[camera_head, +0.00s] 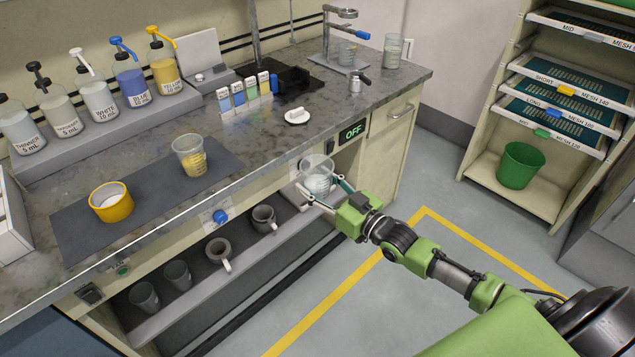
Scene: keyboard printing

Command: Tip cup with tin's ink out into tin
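A yellow tin (126,209) with a whitish inside stands on the dark mat at the left of the counter. A clear cup with yellow ink (193,163) stands upright on the same mat, behind and to the right of the tin. My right gripper (322,193) is at the counter's front edge, its fingers around a second clear cup (318,172) with pale, whitish contents. It holds this cup roughly upright, well to the right of the tin. The cup's lower part is partly hidden by the fingers. My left gripper is not in view.
A white lidlike item (297,116) lies on the counter. Mugs (218,250) stand on the shelf below. Clear counter lies between the mat and the held cup.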

